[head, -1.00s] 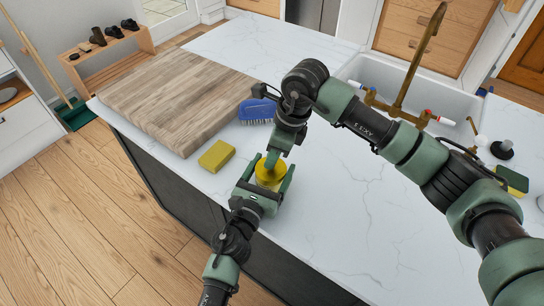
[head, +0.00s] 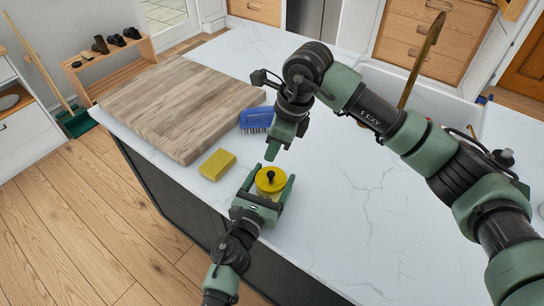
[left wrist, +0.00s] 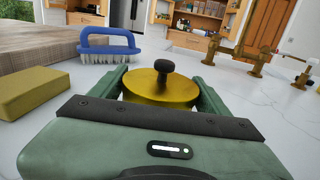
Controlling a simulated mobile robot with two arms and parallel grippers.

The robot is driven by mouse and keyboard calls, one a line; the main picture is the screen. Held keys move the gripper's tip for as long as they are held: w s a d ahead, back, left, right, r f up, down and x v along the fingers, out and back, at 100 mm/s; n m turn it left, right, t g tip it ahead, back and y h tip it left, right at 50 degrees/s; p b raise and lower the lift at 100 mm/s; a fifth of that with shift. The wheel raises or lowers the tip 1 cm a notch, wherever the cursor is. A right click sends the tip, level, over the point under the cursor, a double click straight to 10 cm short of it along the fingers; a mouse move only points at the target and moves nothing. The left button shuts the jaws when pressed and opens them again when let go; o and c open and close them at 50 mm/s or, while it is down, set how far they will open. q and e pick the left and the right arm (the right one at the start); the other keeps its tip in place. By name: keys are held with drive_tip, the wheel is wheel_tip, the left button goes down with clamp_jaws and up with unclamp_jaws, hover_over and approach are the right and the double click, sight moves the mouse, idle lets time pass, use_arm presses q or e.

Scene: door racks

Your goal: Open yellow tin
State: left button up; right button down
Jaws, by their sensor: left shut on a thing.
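The yellow tin (head: 269,190) stands upright on the white marble counter, with its yellow lid on top and a black knob (head: 271,174) in the lid's middle. The lid and knob also show in the left wrist view (left wrist: 162,84). My left gripper (head: 270,188) has one finger on each side of the tin and is shut on it. My right gripper (head: 280,147) hangs just above and behind the tin, apart from the knob. Its fingers are seen nearly edge-on, so their opening is unclear.
A yellow sponge (head: 217,164) lies left of the tin. A blue brush (head: 256,119) lies behind it, beside a large wooden board (head: 175,105). A sink (head: 425,100) with a brass tap (head: 422,60) is at the back right. The counter right of the tin is clear.

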use_arm(q)
drive_tip(key=o, duration=2.1)
drive_tip(key=shift+r, duration=0.1)
wheel_tip(320, 180, up, 12)
drive_tip(key=p, duration=1.1)
drive_tip(key=shift+r+p, duration=0.15)
drive_tip(key=shift+p, duration=0.15)
wheel_tip(320, 180, up, 8)
drive_tip(key=f, duration=0.1)
hover_over(272, 171)
drive_tip(key=shift+w+r, duration=0.15)
drive_tip(key=shift+r, duration=0.1)
use_arm(e)
wheel_tip(272, 171, up, 11)
